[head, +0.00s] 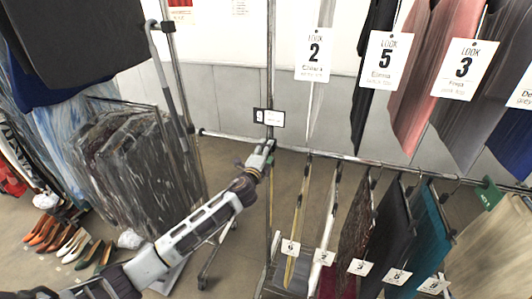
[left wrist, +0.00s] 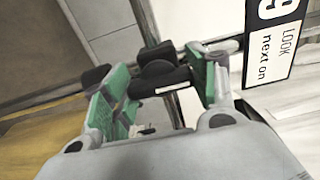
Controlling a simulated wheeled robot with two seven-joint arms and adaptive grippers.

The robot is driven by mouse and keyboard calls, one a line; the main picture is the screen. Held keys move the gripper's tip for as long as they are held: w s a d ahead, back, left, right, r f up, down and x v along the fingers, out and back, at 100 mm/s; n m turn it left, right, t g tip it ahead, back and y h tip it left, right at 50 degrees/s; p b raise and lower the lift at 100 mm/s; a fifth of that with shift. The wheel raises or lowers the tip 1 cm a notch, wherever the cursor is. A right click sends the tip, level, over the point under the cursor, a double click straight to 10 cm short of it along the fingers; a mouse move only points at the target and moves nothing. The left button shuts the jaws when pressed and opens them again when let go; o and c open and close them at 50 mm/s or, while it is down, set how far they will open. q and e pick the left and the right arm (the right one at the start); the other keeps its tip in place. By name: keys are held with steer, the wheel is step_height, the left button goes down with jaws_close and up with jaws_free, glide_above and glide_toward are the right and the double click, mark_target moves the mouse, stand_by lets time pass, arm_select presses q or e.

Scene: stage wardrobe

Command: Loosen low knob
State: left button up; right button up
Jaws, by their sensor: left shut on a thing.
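The low knob (left wrist: 158,75) is black and sits on the metal upright where the low rail crosses it. In the left wrist view it lies between the green-padded fingers of my left gripper (left wrist: 152,82), which is shut on it. In the head view my left gripper (head: 264,152) reaches the upright (head: 270,75) at the low rail, just below a small black-framed sign (head: 269,117). There the knob is hidden behind or inside the gripper. My right gripper is in neither view.
Garments with tags hang from the low rail (head: 345,157) to the right. Labelled Look garments hang above it. Another garment rack (head: 165,100) stands left of my arm, with several shoes (head: 60,238) on the floor. The sign (left wrist: 276,38) is close beside the gripper.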

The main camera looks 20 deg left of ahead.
arm_select(q)
steer(key=shift+c, duration=0.5)
steer(key=shift+n, duration=0.3)
steer(key=n+b, duration=0.1)
steer(key=n, duration=0.2)
steer(key=shift+f+n, duration=0.1)
steer(key=shift+n, duration=0.3)
steer(key=n, duration=0.4)
steer(key=shift+n+b, duration=0.3)
steer(key=n+p, duration=0.1)
steer(key=n, duration=0.3)
steer(key=shift+n, duration=0.3)
steer(key=shift+n+p, duration=0.8)
steer(key=shift+n, duration=1.4)
